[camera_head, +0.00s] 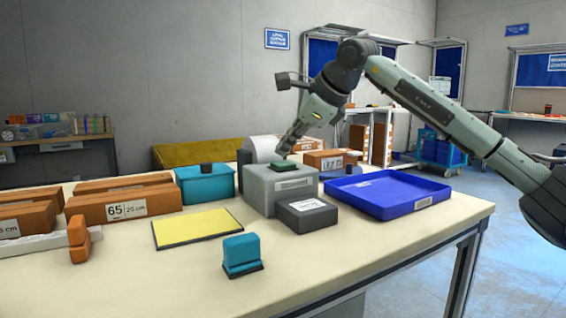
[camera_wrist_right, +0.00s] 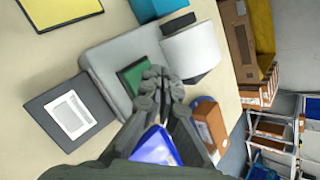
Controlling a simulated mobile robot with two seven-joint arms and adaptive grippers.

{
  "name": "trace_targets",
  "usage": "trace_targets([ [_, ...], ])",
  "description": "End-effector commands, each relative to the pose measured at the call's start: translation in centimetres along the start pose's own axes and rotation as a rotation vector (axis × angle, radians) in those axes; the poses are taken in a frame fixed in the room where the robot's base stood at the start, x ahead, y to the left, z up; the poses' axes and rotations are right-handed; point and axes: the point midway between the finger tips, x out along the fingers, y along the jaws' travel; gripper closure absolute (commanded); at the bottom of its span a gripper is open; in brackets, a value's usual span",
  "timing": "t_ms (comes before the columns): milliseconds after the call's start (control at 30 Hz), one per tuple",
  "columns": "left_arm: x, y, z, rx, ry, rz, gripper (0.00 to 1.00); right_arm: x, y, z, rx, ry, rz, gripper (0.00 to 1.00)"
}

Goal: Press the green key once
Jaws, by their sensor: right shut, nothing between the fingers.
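The green key (camera_head: 283,164) sits on top of a grey box-shaped device (camera_head: 266,195) on the table. In the right wrist view the green key (camera_wrist_right: 133,74) shows beside my fingertips, which partly cover its edge. My right gripper (camera_head: 284,153) is shut and empty, with its fingertips pointing down at the green key. In the right wrist view the shut fingers (camera_wrist_right: 160,82) reach over the device. I cannot tell whether the tips touch the key. My left gripper is not in view.
A dark box with a white label (camera_head: 306,214) stands in front of the device. A blue tray (camera_head: 425,203) lies to its right. A teal box (camera_head: 205,188), a yellow pad (camera_head: 190,232), brown cartons (camera_head: 122,205) and a teal stamp-like block (camera_head: 241,254) are to the left and front.

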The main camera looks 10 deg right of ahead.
Motion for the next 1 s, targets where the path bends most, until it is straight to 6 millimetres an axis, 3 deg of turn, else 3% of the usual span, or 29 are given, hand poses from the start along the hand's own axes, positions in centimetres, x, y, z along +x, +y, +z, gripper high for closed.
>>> trace_targets([
  [500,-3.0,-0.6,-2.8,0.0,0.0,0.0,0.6,-3.5,-2.5,2.5,0.0,0.0,0.0,1.0],
  [1000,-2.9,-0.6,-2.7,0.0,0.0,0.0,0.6,-3.4,-2.5,2.5,0.0,0.0,0.0,1.0],
])
